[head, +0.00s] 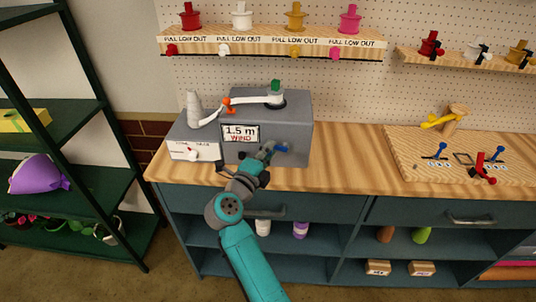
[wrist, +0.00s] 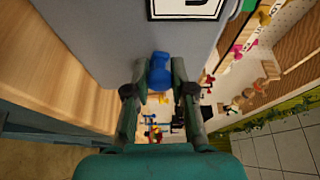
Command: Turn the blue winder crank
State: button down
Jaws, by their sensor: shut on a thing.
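The blue winder crank (head: 282,148) is on the front face of a grey winder box (head: 297,110), low and right of a sign reading "1.5 m WIND". In the wrist view the crank's blue knob (wrist: 159,68) sits between my fingertips, close to the grey face. My gripper (head: 266,152) is shut on the blue crank at the box front; it also shows in the wrist view (wrist: 160,82). Part of the crank is hidden behind my fingers.
A white cone spool (head: 194,108) and a white arm with an orange end (head: 228,101) are on the winder. A wooden board (head: 405,160) with small levers lies to the right on the counter (head: 345,150). A dark green shelf (head: 75,110) stands at left.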

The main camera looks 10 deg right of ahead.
jog(key=shift+d+r+m+g, duration=0.15)
jog(key=shift+r+m+g, duration=0.25)
jog(key=shift+m, duration=0.3)
jog(key=shift+r, duration=0.1)
jog(key=c, duration=1)
grip_release()
jog(key=shift+d, duration=0.1)
jog(key=shift+s, duration=0.1)
jog(key=shift+s+a, duration=0.2)
jog(key=shift+a, duration=0.15)
jog(key=v, duration=1.1)
jog(key=shift+s+d, duration=0.1)
jog(key=shift+s, duration=0.05)
